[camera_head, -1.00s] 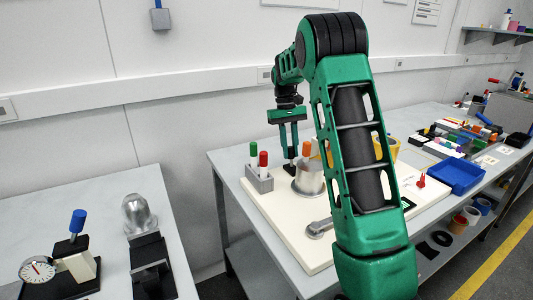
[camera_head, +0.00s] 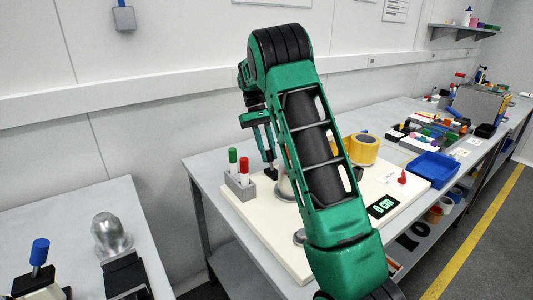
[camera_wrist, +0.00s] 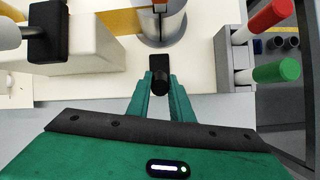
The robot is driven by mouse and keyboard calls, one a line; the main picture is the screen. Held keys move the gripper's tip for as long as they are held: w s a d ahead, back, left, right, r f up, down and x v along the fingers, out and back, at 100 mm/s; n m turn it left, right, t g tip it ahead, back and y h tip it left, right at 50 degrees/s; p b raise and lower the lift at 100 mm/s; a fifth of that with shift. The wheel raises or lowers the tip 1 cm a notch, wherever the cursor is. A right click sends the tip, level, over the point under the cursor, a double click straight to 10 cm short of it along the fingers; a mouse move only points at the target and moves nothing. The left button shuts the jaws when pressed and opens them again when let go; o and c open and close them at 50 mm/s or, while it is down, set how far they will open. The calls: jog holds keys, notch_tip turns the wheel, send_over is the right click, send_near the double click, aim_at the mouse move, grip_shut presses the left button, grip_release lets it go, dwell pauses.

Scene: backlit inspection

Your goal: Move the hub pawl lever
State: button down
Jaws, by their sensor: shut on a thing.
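My gripper (camera_wrist: 161,92) is shut on a small black lever end (camera_wrist: 160,65) in the wrist view. The black piece sits between the two green fingertips, just in front of the round grey metal hub (camera_wrist: 167,35). I cannot tell how the lever joins the hub. In the head view my gripper (camera_head: 269,160) points down at the back of the cream board (camera_head: 265,222), behind the hub (camera_head: 283,188). A dark piece shows at its tips. My own green arm hides most of the hub and part of the board.
A grey holder (camera_head: 240,190) with a green and a red marker stands close left of my gripper. A yellow tape roll (camera_head: 364,148), a display reading 0 cm (camera_head: 384,206) and a blue tray (camera_head: 433,169) lie to the right. A white block (camera_wrist: 85,52) is left in the wrist view.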

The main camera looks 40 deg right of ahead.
jog(key=shift+w+d, duration=0.1)
jog(key=c, duration=1.6)
grip_release()
jog(key=shift+o, duration=0.2)
jog(key=v, duration=0.7)
jog(key=shift+w+r, duration=0.15)
jog(key=shift+r, duration=0.05)
